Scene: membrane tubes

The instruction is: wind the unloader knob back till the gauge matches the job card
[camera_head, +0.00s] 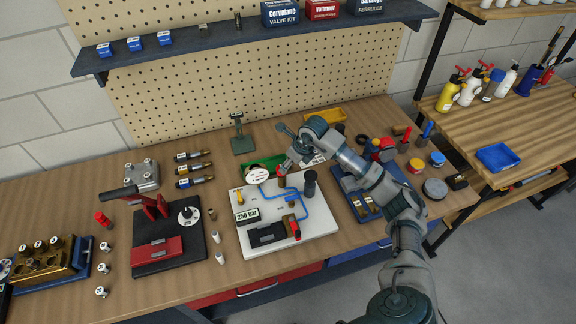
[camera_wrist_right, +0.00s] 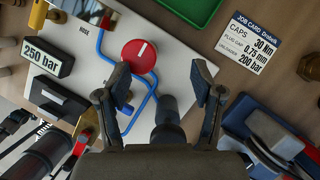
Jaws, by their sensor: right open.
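The red unloader knob (camera_wrist_right: 139,56) stands on the white test board (camera_head: 322,218); its white mark points up and slightly right in the wrist view. The knob also shows in the head view (camera_head: 281,181). My right gripper (camera_wrist_right: 163,80) is open, its fingers pointing toward the board, with the knob ahead of the left finger and not between them. The readout (camera_wrist_right: 47,57) says 250 bar. A round white gauge (camera_head: 257,175) stands at the board's back left; its needle is too small to read. The job card (camera_wrist_right: 250,44) lists 30 Nm, 0.75 mm and unloader 200 bar. My left gripper is out of view.
Blue hose (camera_head: 268,192) runs over the board beside the knob. A dark cylinder (camera_head: 309,184) stands close on the knob's right. A green tray (camera_wrist_right: 190,8) lies behind the board. A black stand with a red vice (camera_head: 157,250) is to the left, a blue tray (camera_head: 362,203) to the right.

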